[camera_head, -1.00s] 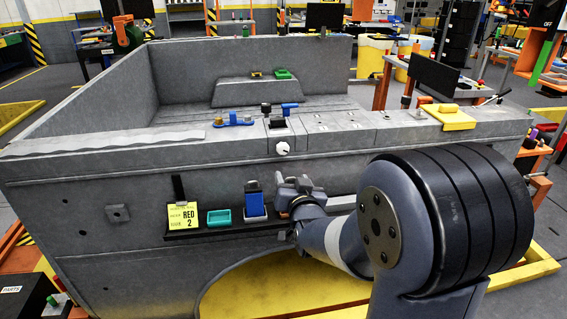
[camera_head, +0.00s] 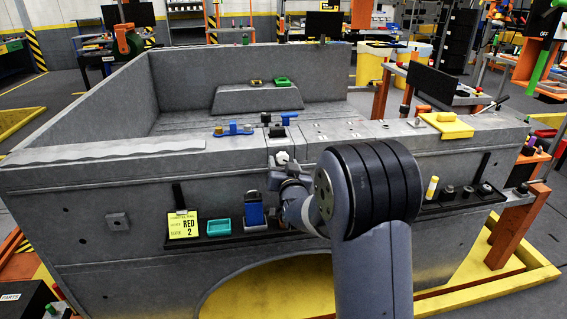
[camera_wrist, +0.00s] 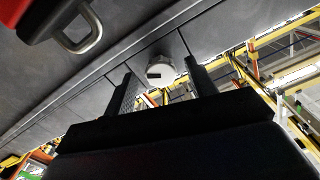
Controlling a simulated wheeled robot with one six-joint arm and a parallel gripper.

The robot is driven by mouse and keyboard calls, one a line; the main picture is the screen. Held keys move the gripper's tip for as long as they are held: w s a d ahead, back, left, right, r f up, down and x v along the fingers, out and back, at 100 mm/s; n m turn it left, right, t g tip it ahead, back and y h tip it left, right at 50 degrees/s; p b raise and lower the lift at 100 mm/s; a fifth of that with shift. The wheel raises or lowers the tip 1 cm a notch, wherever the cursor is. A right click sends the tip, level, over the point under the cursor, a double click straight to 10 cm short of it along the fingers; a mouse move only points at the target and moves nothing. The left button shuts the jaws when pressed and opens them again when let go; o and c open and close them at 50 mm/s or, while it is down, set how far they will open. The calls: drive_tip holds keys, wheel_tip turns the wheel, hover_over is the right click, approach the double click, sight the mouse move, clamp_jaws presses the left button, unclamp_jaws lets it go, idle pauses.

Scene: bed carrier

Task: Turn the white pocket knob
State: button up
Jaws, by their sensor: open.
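The white pocket knob (camera_head: 282,158) sits on the front face of the grey bed wall, just below the top ledge. In the wrist view the round white knob (camera_wrist: 160,70) shows ahead, between the two dark fingers. My gripper (camera_head: 278,172) is at the wall, right beside and slightly below the knob in the head view. In the wrist view my gripper (camera_wrist: 158,84) is open, its fingers spread on either side of the knob. Whether a finger touches it I cannot tell.
Below the knob, a dark shelf (camera_head: 215,240) holds a yellow card (camera_head: 183,224), a teal tray (camera_head: 219,227) and a blue item (camera_head: 254,212). A blue-handled valve (camera_head: 234,129) and a black knob (camera_head: 277,131) stand on the ledge (camera_head: 345,128). A metal loop (camera_wrist: 79,30) shows in the wrist view.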

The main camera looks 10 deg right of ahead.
drive_tip(key=shift+w, duration=0.25)
drive_tip(key=shift+c, duration=0.4)
drive_tip(key=c, duration=0.9)
